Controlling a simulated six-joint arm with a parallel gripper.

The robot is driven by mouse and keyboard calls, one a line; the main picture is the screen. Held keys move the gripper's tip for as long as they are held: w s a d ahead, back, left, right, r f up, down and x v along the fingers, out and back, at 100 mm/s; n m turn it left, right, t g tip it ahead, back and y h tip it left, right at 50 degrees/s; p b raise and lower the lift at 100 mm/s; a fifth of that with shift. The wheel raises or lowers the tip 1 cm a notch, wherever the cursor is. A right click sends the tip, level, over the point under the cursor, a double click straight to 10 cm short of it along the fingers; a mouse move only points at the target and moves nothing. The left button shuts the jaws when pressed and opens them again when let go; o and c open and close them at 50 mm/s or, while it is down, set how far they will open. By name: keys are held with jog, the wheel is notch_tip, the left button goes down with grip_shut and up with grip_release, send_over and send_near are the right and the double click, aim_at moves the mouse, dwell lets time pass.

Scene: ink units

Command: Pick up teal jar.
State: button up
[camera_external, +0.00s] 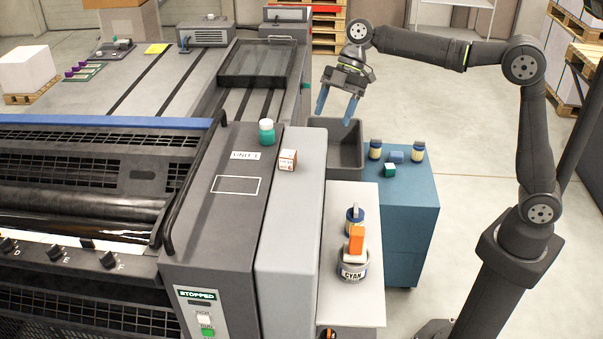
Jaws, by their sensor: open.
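The teal jar (267,136) has a white lid and stands upright on the grey top of the press unit, close to its far right corner. My gripper (337,113) points downward with its two blue fingers spread apart and nothing between them. It is to the right of the teal jar and higher in the picture, apart from it, near the dark grey bin. The jar is fully visible.
A small white-and-brown box (287,160) stands close to the jar. A dark grey bin (350,160) is right of the press. A blue cabinet (410,195) carries small jars and blocks.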

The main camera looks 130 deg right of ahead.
jog(key=w+d+f+m+g+h, duration=0.1)
jog(key=d+f+m+g+h, duration=0.15)
jog(key=d+m, duration=0.55)
jog(key=m+g+h, duration=0.4)
jog(key=m+h, duration=0.2)
jog(key=m, duration=0.6)
send_near(267, 123)
jog(key=shift+y, duration=0.25)
jog(key=x, duration=0.6)
jog(key=shift+s, duration=0.3)
jog(key=shift+w+d+x, duration=0.1)
jog(key=shift+x, duration=1.2)
jog(key=shift+w+d+x, duration=0.1)
jog(key=shift+d+x, duration=0.05)
jog(key=shift+x, duration=1.1)
jog(key=shift+r, duration=0.15)
jog(key=shift+c, duration=0.4)
jog(key=c, duration=1)
